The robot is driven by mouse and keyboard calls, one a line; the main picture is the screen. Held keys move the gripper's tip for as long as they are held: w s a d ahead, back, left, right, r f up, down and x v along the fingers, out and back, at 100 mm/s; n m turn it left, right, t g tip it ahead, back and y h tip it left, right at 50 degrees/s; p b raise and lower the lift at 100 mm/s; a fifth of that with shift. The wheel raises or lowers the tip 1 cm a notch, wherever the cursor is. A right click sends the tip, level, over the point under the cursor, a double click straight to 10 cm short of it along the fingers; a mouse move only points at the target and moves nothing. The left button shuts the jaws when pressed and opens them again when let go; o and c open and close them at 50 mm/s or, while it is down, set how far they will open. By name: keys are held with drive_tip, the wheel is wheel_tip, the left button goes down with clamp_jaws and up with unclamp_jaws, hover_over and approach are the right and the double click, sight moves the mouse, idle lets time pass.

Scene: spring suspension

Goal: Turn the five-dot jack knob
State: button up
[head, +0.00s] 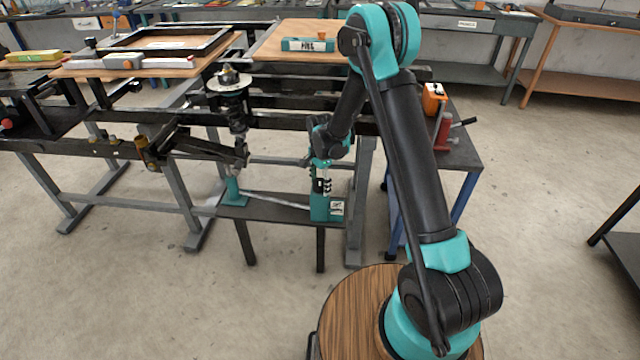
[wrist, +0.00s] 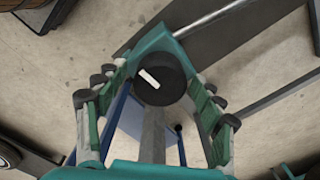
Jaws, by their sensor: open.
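The jack's teal body (head: 322,208) stands at the right end of a low dark bench, with a small white label whose dots are too small to count. Its round black knob (wrist: 158,78) with a white bar mark shows in the wrist view. My gripper (head: 321,184) points down just above the teal body in the head view. In the wrist view my gripper (wrist: 157,76) is open, with a green-padded finger on each side of the knob. I cannot tell whether either finger touches it. In the head view the knob is hidden by my gripper.
A pale rod (head: 275,200) runs left along the low bench (head: 265,213) to a teal foot (head: 233,190) under the spring suspension (head: 232,95). A side table (head: 455,155) with a red tool stands right of my arm. Floor in front is clear.

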drive_tip(key=shift+c, duration=0.2)
drive_tip(key=c, duration=1.1)
drive_tip(key=shift+n, duration=0.3)
